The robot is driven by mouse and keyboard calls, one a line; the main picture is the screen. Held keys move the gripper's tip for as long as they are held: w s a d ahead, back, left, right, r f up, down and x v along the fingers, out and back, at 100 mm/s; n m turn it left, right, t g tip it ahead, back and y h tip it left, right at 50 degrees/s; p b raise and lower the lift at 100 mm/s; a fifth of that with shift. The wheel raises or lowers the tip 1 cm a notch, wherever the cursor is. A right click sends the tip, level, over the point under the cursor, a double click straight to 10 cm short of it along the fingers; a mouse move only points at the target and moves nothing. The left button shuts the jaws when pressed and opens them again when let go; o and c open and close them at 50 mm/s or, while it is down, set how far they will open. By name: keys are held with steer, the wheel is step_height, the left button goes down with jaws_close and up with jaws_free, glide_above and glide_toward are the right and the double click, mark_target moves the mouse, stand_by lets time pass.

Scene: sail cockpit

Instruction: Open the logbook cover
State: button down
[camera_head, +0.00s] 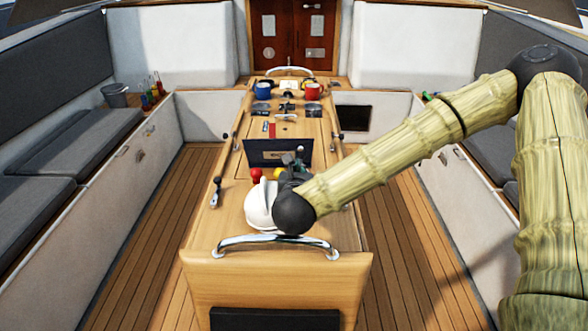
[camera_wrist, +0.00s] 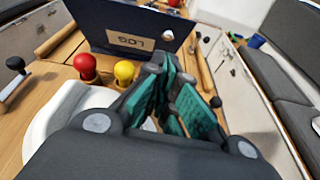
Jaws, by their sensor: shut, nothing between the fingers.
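The logbook's dark navy cover (camera_head: 265,152) stands raised, roughly upright, across the middle of the wooden table. Its face with the tan LOG label (camera_wrist: 131,40) is toward me, and the lettering looks upside down in the wrist view. The pages are not visible. My gripper (camera_head: 299,158) is low over the table, just on the near side of the cover, close to its right half. In the wrist view my gripper's teal-padded fingers (camera_wrist: 178,85) are shut with nothing between them. I cannot tell whether a fingertip touches the cover.
Red (camera_wrist: 85,66) and yellow (camera_wrist: 124,72) knobs and a white rounded winch-like piece (camera_head: 259,203) stand close to my gripper. A chrome rail (camera_head: 275,241) crosses the near table end. Blue (camera_head: 263,90) and red (camera_head: 312,92) mugs stand at the far end.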

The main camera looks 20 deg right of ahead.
steer(key=p+x, duration=0.2)
steer(key=x, duration=0.6)
steer(key=shift+d+f+p, duration=0.1)
steer(key=shift+d+p, duration=0.05)
steer(key=shift+p, duration=0.25)
